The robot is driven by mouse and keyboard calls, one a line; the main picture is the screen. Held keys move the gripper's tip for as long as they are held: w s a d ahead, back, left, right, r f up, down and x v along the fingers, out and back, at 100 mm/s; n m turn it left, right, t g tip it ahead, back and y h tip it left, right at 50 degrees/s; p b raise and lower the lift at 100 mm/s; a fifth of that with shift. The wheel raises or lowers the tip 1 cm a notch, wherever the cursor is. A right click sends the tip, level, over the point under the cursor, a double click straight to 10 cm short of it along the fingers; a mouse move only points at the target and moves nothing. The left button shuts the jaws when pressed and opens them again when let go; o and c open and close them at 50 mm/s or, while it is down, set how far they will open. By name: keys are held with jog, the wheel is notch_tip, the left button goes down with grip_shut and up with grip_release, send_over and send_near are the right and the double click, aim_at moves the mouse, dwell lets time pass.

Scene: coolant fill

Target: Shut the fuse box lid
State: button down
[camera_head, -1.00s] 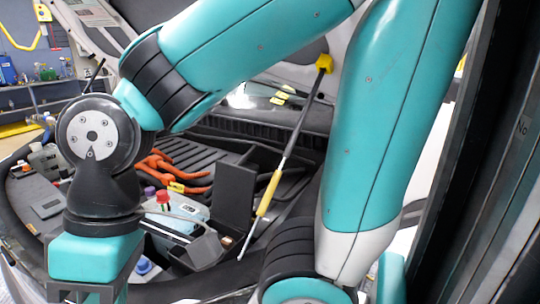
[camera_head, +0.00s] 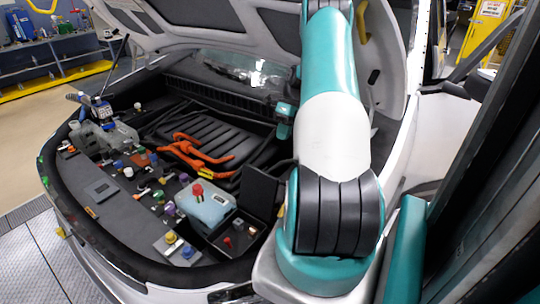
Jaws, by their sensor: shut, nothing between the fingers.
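The fuse box lid (camera_head: 259,187) is a dark flat panel standing open, roughly upright. A small teal part of my arm shows beyond the lid, near the back of the engine bay. My gripper's fingers do not show; they are hidden behind the arm or out of the picture.
A pale blue reservoir with a red cap (camera_head: 205,204) stands left of the fuse box. Orange cables (camera_head: 195,151) run behind it. Several small caps and fittings lie on the left of the bay (camera_head: 110,212). The raised hood (camera_head: 215,22) hangs above.

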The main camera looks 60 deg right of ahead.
jog(key=a+f+p, duration=0.7)
jog(key=a+f, duration=0.1)
jog(key=shift+w+f, duration=0.2)
jog(key=shift+w, duration=0.1)
dwell(0.3)
